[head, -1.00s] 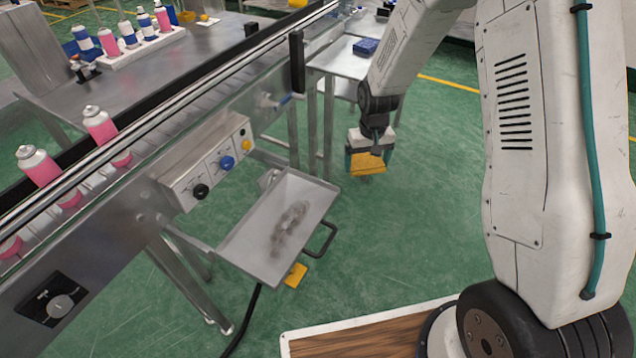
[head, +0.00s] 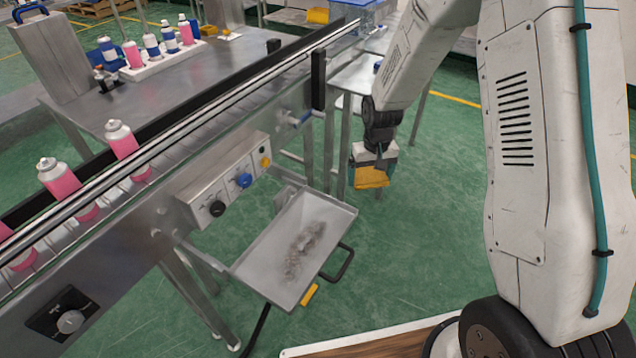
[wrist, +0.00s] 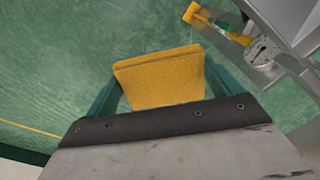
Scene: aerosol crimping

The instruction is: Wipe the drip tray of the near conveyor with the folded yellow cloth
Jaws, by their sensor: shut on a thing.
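The folded yellow cloth (head: 371,177) is held in my gripper (head: 374,168), to the right of the near conveyor and above the green floor. In the wrist view the cloth (wrist: 160,80) sits between the two dark green fingers of my gripper (wrist: 160,92), which are shut on it. The drip tray (head: 332,224) is a shallow grey metal tray hanging under the near conveyor (head: 140,232). A dark grey smear (head: 303,252) lies on its floor. The cloth is apart from the tray, beyond and to the right of it.
A black handle (head: 342,265) sticks out from the tray's right side. A control box with knobs (head: 226,190) is on the conveyor side above the tray. Pink cans (head: 58,178) stand on the belt. The floor right of the tray is clear.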

